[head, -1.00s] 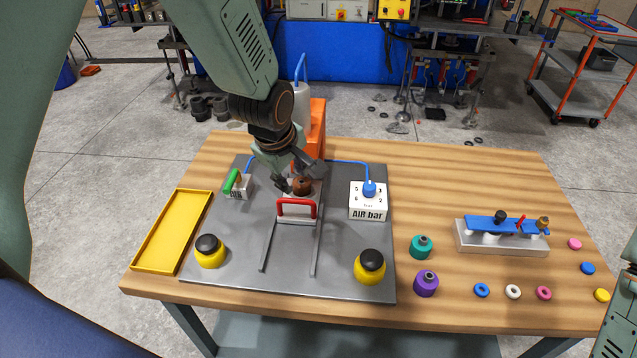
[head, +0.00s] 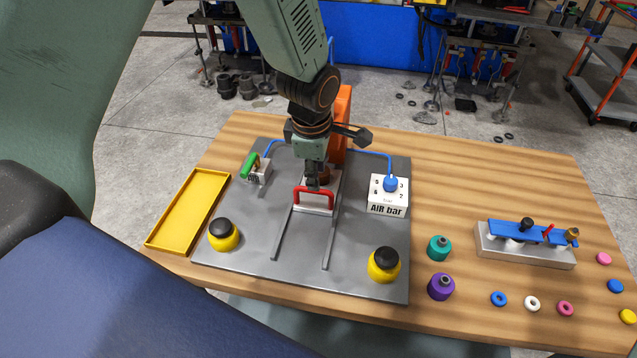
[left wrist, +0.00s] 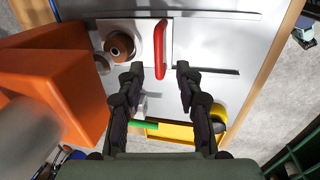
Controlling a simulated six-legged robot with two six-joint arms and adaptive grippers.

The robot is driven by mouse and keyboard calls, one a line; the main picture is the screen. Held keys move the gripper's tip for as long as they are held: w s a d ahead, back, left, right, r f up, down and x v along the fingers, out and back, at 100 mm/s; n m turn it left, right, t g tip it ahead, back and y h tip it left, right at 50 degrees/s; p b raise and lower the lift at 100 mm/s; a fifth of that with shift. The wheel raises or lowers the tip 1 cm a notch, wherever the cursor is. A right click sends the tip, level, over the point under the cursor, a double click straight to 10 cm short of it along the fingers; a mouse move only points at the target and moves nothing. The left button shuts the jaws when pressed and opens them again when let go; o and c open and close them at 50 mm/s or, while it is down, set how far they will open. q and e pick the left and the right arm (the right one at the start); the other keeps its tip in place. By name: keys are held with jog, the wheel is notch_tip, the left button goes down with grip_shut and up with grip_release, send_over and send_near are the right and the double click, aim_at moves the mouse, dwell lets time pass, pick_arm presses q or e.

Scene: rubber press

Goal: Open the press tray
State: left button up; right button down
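The press tray (head: 330,188) is a light plate on the grey base, at the back end of two rails. Its red handle (head: 315,192) stands at its front edge, and a brown round part sits behind it. My left gripper (head: 312,183) points down right by the handle. My right gripper is out of view.
An orange press column (head: 344,115) stands behind the tray. A green-handled valve (head: 252,165) and an air dial box (head: 388,197) flank it. Yellow-black buttons (head: 223,235) (head: 384,265) sit at the front corners. The rails (head: 328,243) in front of the tray are clear.

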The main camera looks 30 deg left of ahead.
aim_at(318, 193)
pick_arm(q)
jog(key=f, duration=0.2)
jog(key=w+f, duration=0.1)
jog(key=f, duration=0.1)
jog(key=shift+w, duration=0.1)
jog(key=shift+a+f, duration=0.2)
jog(key=shift+f, duration=0.5)
jog(key=shift+d, duration=0.15)
jog(key=shift+w, duration=0.1)
jog(key=shift+c, duration=0.7)
grip_shut()
